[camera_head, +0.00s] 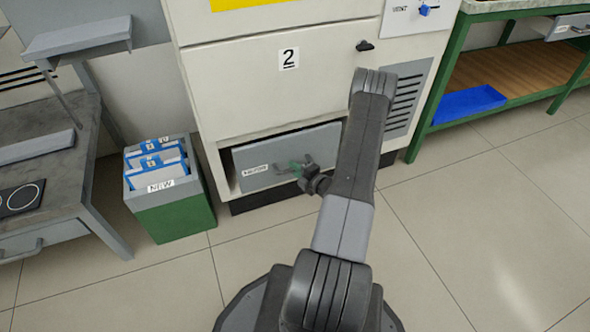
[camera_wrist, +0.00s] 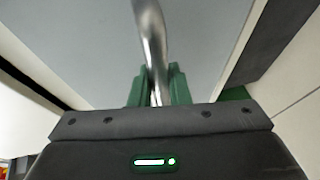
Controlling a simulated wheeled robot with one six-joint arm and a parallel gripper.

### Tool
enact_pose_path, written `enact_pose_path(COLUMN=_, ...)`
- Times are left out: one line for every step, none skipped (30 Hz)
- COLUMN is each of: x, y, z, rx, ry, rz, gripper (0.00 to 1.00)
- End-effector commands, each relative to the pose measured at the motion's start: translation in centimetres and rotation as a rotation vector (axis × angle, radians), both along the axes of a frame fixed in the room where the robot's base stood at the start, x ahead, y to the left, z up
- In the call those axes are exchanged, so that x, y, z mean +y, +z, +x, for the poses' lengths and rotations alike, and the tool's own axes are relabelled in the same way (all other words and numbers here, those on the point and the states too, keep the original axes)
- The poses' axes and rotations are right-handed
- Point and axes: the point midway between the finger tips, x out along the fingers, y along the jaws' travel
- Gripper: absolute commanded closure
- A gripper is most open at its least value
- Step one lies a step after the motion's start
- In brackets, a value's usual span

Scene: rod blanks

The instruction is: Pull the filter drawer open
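The filter drawer (camera_head: 262,177) has a grey front with a small label and sits low in the white cabinet, below the panel marked 2. A dark gap shows along its top edge; I cannot tell how far out it stands. Its metal handle (camera_wrist: 152,40) runs between the green fingers of my gripper (camera_wrist: 157,88) in the wrist view, with a finger close on each side. My gripper (camera_head: 301,167) looks shut on the handle in the head view. The wrist hides part of the drawer's right side.
A green bin (camera_head: 172,208) with blue-framed filters, labelled NEW, stands on the floor left of the cabinet. A grey bench (camera_head: 62,185) is at the far left. A green-framed rack with a blue tray (camera_head: 468,104) is at the right. The floor before the drawer is otherwise clear.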

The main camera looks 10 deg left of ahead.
Motion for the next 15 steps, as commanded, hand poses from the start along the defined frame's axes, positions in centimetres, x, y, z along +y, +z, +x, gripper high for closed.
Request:
enact_pose_path(x=0.0, y=0.0, z=0.0, rx=0.001, ry=0.0, rz=-0.001, gripper=1.0)
enact_pose_path(x=0.0, y=0.0, z=0.0, rx=0.001, ry=0.0, rz=-0.001, gripper=1.0)
enact_pose_path(x=0.0, y=0.0, z=0.0, rx=0.001, ry=0.0, rz=-0.001, gripper=1.0)
enact_pose_path(x=0.0, y=0.0, z=0.0, rx=0.001, ry=0.0, rz=-0.001, gripper=1.0)
enact_pose_path(x=0.0, y=0.0, z=0.0, rx=0.001, ry=0.0, rz=-0.001, gripper=1.0)
enact_pose_path(x=0.0, y=0.0, z=0.0, rx=0.001, ry=0.0, rz=-0.001, gripper=1.0)
enact_pose_path(x=0.0, y=0.0, z=0.0, rx=0.001, ry=0.0, rz=-0.001, gripper=1.0)
enact_pose_path(x=0.0, y=0.0, z=-0.1, rx=0.001, ry=0.0, rz=-0.001, gripper=1.0)
enact_pose_path(x=-0.1, y=0.0, z=-0.2, rx=0.001, ry=0.0, rz=0.0, gripper=1.0)
enact_pose_path(x=-0.2, y=0.0, z=-0.2, rx=0.001, ry=0.0, rz=0.0, gripper=1.0)
enact_pose_path(x=-0.2, y=0.0, z=-0.3, rx=0.001, ry=0.0, rz=0.0, gripper=1.0)
enact_pose_path(x=-0.3, y=0.0, z=-0.5, rx=0.002, ry=0.0, rz=-0.001, gripper=1.0)
enact_pose_path(x=-0.5, y=0.0, z=-0.7, rx=0.002, ry=0.0, rz=-0.001, gripper=1.0)
enact_pose_path(x=-0.6, y=0.0, z=-0.9, rx=0.001, ry=0.0, rz=0.0, gripper=1.0)
enact_pose_path(x=-0.8, y=0.0, z=-1.2, rx=0.001, ry=0.0, rz=0.0, gripper=1.0)
